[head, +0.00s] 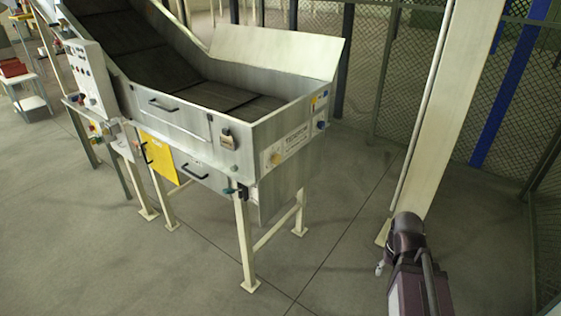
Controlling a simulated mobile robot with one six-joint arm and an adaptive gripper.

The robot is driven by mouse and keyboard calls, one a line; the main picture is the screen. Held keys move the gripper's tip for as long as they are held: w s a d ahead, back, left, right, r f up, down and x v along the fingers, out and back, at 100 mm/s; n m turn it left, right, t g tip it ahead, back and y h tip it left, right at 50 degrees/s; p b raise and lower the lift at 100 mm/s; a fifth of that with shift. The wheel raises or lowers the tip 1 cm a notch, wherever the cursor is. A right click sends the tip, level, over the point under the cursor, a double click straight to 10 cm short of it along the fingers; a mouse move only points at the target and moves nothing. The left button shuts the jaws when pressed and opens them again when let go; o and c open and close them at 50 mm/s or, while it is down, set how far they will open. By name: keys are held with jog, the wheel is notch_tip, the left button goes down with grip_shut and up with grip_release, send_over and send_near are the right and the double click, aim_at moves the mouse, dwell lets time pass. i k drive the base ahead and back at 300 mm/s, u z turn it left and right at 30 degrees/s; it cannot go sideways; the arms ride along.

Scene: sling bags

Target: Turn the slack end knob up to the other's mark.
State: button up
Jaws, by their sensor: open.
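The grey metal conveyor hopper (215,125) stands left of centre. Its right end face carries a pale label plate with a yellowish round knob (275,158) near the front corner. A blue round knob (321,125) sits near the far corner of that face, below a small blue-and-yellow sticker. Both are too small to read their setting or any mark, and I cannot tell which is slack. My dark arm shows at the lower right, apart from the hopper. I cannot make out my gripper's fingers in this view.
A control panel (90,80) with buttons is on the left. The hopper's front has black handles and a yellow panel (157,160). A cream post (425,120) rises at the right, before mesh fencing (480,90). Grey floor between hopper and post is clear.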

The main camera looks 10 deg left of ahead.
aim_at(276, 159)
jog(key=u, duration=0.05)
jog(key=i, duration=1)
jog(key=z, duration=0.05)
